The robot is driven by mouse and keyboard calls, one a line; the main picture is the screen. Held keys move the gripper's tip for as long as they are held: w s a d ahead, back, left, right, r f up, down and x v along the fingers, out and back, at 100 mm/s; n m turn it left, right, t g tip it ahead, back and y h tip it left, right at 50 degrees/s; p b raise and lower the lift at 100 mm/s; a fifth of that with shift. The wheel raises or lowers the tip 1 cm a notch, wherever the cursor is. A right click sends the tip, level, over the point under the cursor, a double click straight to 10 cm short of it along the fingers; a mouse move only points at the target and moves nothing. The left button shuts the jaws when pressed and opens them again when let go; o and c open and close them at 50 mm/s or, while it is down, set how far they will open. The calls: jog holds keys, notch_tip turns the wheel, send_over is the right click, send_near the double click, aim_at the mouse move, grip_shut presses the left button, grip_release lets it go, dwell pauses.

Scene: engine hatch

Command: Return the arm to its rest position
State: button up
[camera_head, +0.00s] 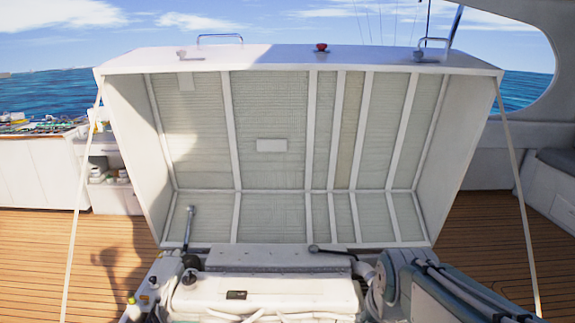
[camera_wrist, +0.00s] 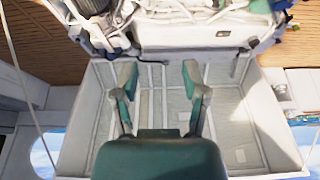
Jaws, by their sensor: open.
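The open engine hatch (camera_head: 270,145) stands raised, its white ribbed underside facing me. A taut strap runs down on each side, the left strap (camera_head: 78,215) and the right strap (camera_head: 518,200). In the wrist view, my gripper (camera_wrist: 160,73) is open, its two teal fingertips apart with nothing between them. The hatch (camera_wrist: 228,120) appears upside down behind the fingers, and I see no clear contact. The gripper cannot be made out for certain in the head view.
The white engine (camera_head: 265,290) fills the bay below the hatch, with hoses and fittings around it. Wooden deck (camera_head: 40,240) lies at both sides. A white shelf unit (camera_head: 108,175) stands at the left, and a bench (camera_head: 555,180) at the right.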

jog(key=s+r+t, duration=0.1)
jog(key=s+r, duration=0.1)
jog(key=s, duration=1)
jog(key=shift+s, duration=0.25)
